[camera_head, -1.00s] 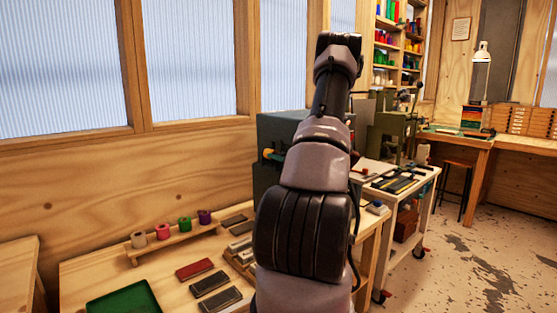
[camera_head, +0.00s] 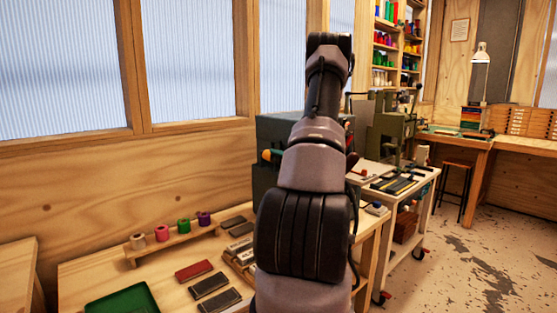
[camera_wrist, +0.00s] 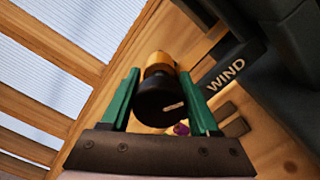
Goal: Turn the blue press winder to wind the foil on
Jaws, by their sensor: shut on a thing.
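The blue press (camera_head: 276,128) stands behind my arm in the head view, much of it hidden. A small orange piece (camera_head: 266,156) shows at its left side. In the wrist view, the winder knob (camera_wrist: 155,103) is black and round with a short pale mark on its face. A brass-orange part (camera_wrist: 160,66) sits right behind it. My gripper (camera_wrist: 160,76) has one green finger on each side of the knob and is shut on it. A dark plate lettered WIND (camera_wrist: 228,72) is to the right. In the head view my gripper is hidden behind my arm.
A wooden rack (camera_head: 172,243) with several coloured foil rolls, dark and red blocks, and a green tray (camera_head: 122,300) are on the bench at left. A white trolley (camera_head: 400,190) stands right of the press. The floor at right is open.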

